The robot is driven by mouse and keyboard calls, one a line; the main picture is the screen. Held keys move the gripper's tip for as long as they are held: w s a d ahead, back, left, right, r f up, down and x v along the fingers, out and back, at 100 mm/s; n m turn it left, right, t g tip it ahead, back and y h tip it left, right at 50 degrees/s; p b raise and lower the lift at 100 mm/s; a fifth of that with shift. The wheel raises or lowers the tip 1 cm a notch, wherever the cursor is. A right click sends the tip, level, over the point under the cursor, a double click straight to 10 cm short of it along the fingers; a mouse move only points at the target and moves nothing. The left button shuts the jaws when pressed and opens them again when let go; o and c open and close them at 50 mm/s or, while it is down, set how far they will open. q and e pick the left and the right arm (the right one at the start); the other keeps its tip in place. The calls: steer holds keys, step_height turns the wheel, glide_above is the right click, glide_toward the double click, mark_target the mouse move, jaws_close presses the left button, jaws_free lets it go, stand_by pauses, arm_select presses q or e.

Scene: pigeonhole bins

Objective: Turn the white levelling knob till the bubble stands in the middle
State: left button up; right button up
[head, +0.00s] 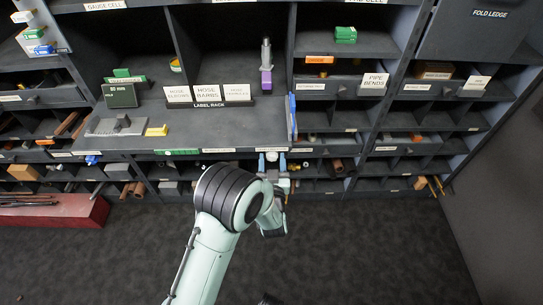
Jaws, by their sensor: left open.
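My left gripper (272,161) is open at the front edge of the grey ledge (215,132), below the label rack. Its two pale fingertips point up toward the shelf, apart from each other. My own wrist and forearm hide what lies just below and left of it. I cannot pick out the white levelling knob or the bubble; they may be hidden by the gripper or too small to tell.
A label rack (210,104) with three white cards stands on the ledge. A purple-based tool (266,78) stands behind. Open floor (370,245) lies right.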

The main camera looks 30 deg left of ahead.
stand_by(0.4)
arm_select(q)
steer(key=shift+v, duration=3)
steer(key=p+v, duration=0.3)
steer(key=v, duration=1)
steer(key=shift+d+p, duration=0.2)
steer(key=shift+p, duration=0.15)
arm_select(e)
steer(key=shift+g, duration=0.5)
steer(key=shift+s+a+r, duration=0.25)
steer(key=shift+s+r, duration=0.45)
steer(key=shift+r, duration=0.25)
steer(key=shift+s+a+r, duration=0.2)
steer(key=shift+s+r, duration=0.5)
steer(key=shift+r, duration=0.2)
arm_select(q)
steer(key=shift+s, duration=0.1)
